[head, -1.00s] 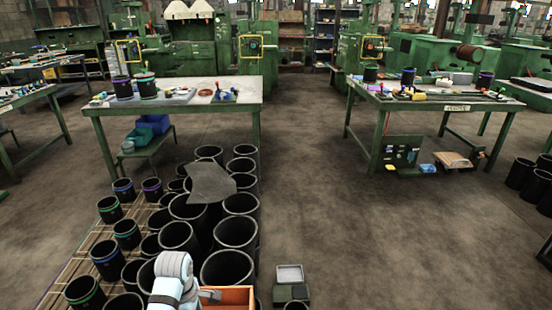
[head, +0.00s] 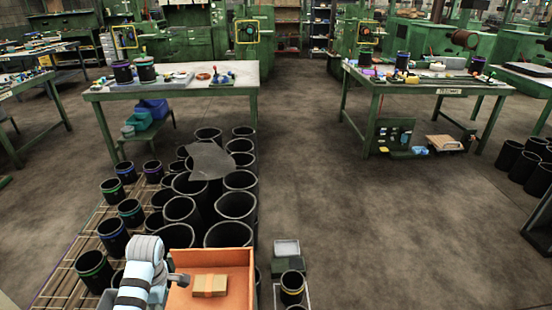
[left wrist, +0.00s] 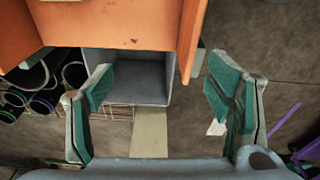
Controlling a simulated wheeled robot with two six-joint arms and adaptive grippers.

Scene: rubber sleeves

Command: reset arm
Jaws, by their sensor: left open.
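My left arm comes in at the bottom of the head view, beside an orange bin (head: 238,257). In the left wrist view my left gripper (left wrist: 162,88) is open, its green-padded fingers wide apart with nothing between them. The orange bin (left wrist: 120,22) crosses the top of that view, beyond the fingertips. A grey open box (left wrist: 128,75) shows below it, between the fingers. In the head view the fingertips are not clearly visible. My right gripper is in neither view.
A tan block (head: 210,285) lies in the orange bin. Several black sleeves (head: 181,211) crowd the floor ahead. Two green-legged worktables (head: 178,83) stand farther back. Open floor (head: 380,235) lies to the right.

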